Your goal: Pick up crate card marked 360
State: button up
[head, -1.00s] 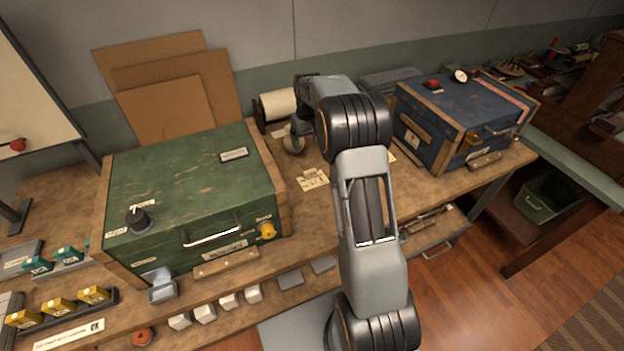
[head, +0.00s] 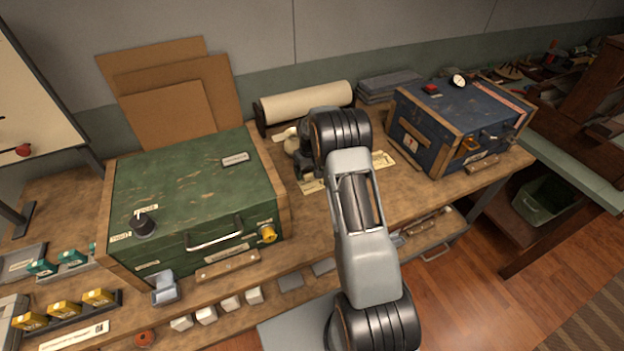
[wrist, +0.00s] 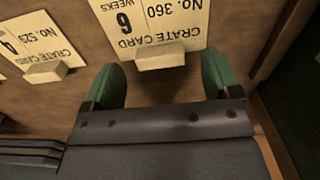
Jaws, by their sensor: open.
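The crate card marked No. 360 (wrist: 150,18) shows upside down at the top of the wrist view, cream with black print and "6 weeks". A pale block-like tab (wrist: 160,56) sits at its near edge. My gripper (wrist: 160,78) is open, its green fingers on either side of this tab, with nothing visibly gripped. A second card, No. 523 (wrist: 35,43), lies to the left with its own tab. In the head view my arm hides the gripper's fingers. Cream cards (head: 312,186) show beside the arm, their numbers unreadable.
A green crate (head: 190,190) stands left of my arm and a blue crate (head: 450,125) right of it. A cream roll (head: 305,102) lies behind. In the wrist view, a wooden edge (wrist: 280,40) runs close to the right finger.

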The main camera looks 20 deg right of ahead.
jog(key=shift+f, duration=0.85)
jog(key=c, duration=1)
